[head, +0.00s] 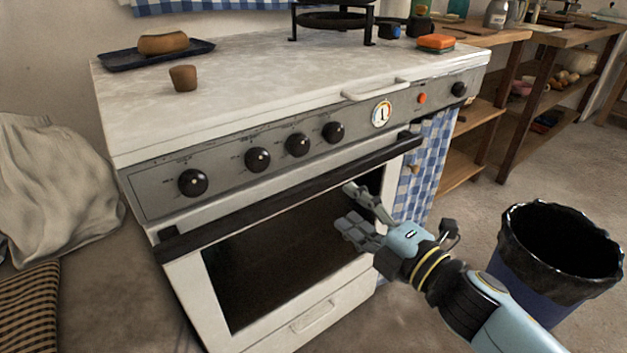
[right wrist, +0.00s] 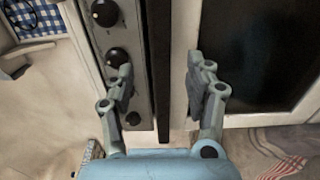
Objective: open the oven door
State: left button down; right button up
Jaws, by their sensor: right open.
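The oven door has a white frame (head: 185,290) and a dark glass window (head: 270,260), and looks shut. A long black handle bar (head: 290,188) runs along its top edge. My right gripper (head: 350,207) is open and empty in front of the door's upper right part, below the bar in the head view. In the right wrist view, the handle bar (right wrist: 157,60) runs lengthwise between the two open fingers (right wrist: 160,80), with the dark window (right wrist: 255,50) to the right. The fingers do not seem to touch the bar. My left gripper is not in view.
Black knobs (head: 257,159) and a dial (head: 381,113) line the panel above the handle. A drawer (head: 310,318) lies below the door. A black-lined bin (head: 560,265) stands to the right, a draped cloth (head: 50,190) to the left. Open floor lies between stove and bin.

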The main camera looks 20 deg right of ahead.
aim_at(325, 186)
jog(key=x, duration=0.8)
jog(key=shift+f, duration=0.1)
jog(key=shift+w+a, duration=0.1)
jog(key=shift+w, duration=0.5)
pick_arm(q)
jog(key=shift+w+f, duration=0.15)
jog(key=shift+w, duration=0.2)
pick_arm(e)
jog(key=c, duration=0.4)
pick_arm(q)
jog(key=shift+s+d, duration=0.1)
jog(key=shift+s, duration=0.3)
pick_arm(e)
grip_shut()
